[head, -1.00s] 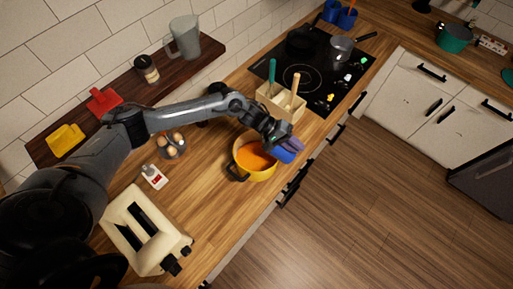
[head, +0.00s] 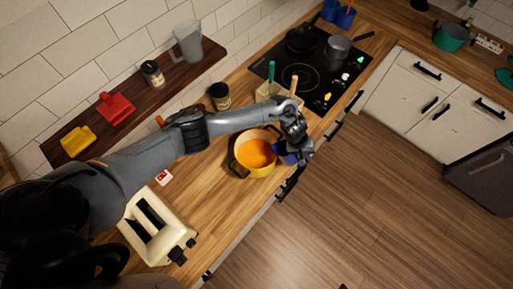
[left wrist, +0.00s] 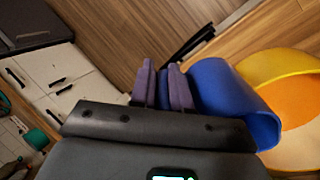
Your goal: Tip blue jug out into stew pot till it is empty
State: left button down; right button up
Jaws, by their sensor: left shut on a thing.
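The yellow stew pot (head: 243,161) stands on the counter with orange contents in it; it also shows at the right of the left wrist view (left wrist: 277,62). My left gripper (head: 296,140) is at the pot's right rim, with its purple fingers (left wrist: 163,88) shut on the blue jug (left wrist: 236,102). In the head view the jug (head: 286,154) is mostly hidden by the hand. It looks tilted, its rim toward the pot. I cannot see inside the jug or tell whether anything flows from it. My right gripper is not in view.
A utensil box (head: 277,91) with a green and a wooden handle stands close behind the hand. Beyond it is the black hob (head: 318,72). A toaster (head: 158,228) stands in front on the counter, a jar (head: 220,96) behind the arm. The counter edge is close to the pot's right.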

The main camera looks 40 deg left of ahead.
pick_arm(q)
notch_tip(320, 180, down, 8)
jog(key=w+d+g+y+b, duration=0.1)
jog(key=y+b, duration=0.3)
jog(key=b, duration=0.6)
jog(key=shift+d+g, duration=0.3)
jog(key=shift+d, duration=0.6)
jog(key=shift+w, duration=0.1)
